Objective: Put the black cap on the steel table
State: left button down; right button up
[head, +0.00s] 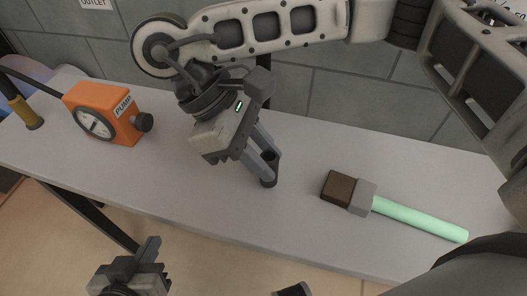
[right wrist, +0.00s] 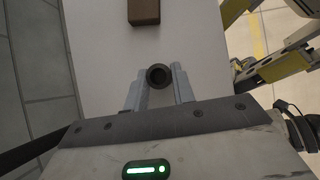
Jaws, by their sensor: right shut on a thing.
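The black cap (head: 268,182) is a small dark round piece with a hollow centre. It also shows as a dark ring in the right wrist view (right wrist: 159,76). My right gripper (head: 266,165) is shut on the cap, with a fingertip on either side. The cap is at or just above the grey steel table (head: 310,222); I cannot tell whether it touches the top. My left gripper (head: 140,258) is low at the left, in front of the table and away from the cap. Its finger gap is not clear.
An orange pump box (head: 113,106) with a gauge and black knob stands at the left. A tool with a brown block head (head: 341,188) and pale green handle (head: 420,218) lies right of my right gripper. A tiled wall is behind. Bare tabletop lies between pump and gripper.

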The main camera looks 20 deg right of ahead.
jog(key=shift+f, duration=0.2)
jog(key=o, duration=1)
jog(key=shift+r, duration=0.1)
jog(key=shift+r, duration=0.25)
jog(key=p+v, duration=0.2)
jog(key=v, duration=0.9)
jog(key=shift+w+a+r+p, duration=0.15)
jog(key=shift+a+r+p, duration=0.1)
jog(key=shift+r+p, duration=0.1)
